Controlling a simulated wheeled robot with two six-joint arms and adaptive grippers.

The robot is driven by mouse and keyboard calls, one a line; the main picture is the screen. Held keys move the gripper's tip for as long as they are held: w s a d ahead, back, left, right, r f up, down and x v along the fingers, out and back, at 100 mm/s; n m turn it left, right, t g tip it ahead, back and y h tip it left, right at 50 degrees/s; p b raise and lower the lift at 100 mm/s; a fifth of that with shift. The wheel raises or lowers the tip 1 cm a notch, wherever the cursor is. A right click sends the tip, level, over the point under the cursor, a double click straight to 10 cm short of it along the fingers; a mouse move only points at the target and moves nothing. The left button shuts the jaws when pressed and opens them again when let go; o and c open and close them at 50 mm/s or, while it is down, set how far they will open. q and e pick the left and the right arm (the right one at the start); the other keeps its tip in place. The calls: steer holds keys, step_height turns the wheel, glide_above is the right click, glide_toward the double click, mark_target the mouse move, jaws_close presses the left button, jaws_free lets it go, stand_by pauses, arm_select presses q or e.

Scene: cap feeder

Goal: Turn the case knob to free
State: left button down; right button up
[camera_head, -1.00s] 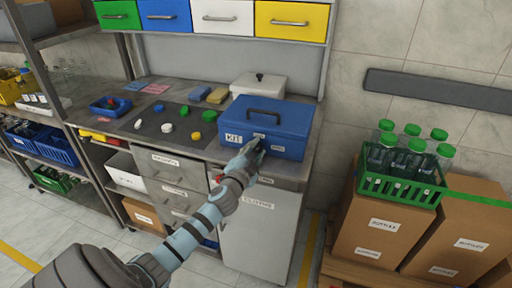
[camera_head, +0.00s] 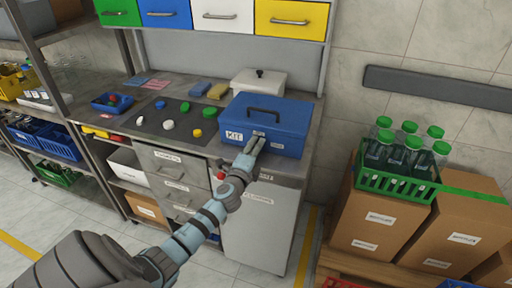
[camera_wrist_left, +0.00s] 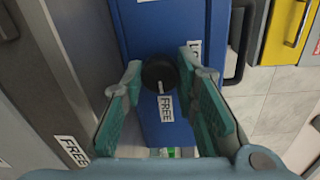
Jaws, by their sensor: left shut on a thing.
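The blue case (camera_head: 268,122) labelled KIT stands closed on the counter, with a dark handle on its lid. In the left wrist view its front (camera_wrist_left: 165,30) carries a round black knob (camera_wrist_left: 158,73). The knob's white mark points to the FREE label (camera_wrist_left: 166,108). Another label, starting with L, is partly hidden by a finger. My left gripper (camera_head: 254,143) is at the case front. In the left wrist view its fingers (camera_wrist_left: 160,72) are on both sides of the knob, shut on it. My right gripper is out of view.
A white lidded box (camera_head: 258,82) stands behind the case. A dark mat (camera_head: 150,135) with several coloured caps and a blue tray (camera_head: 112,103) lie to the left. A green crate (camera_head: 395,185) of bottles stands on cartons at the right.

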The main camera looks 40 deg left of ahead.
arm_select(q)
steer(key=shift+m, duration=0.4)
steer(key=c, duration=1.2)
jaws_free()
steer(key=shift+c, duration=0.2)
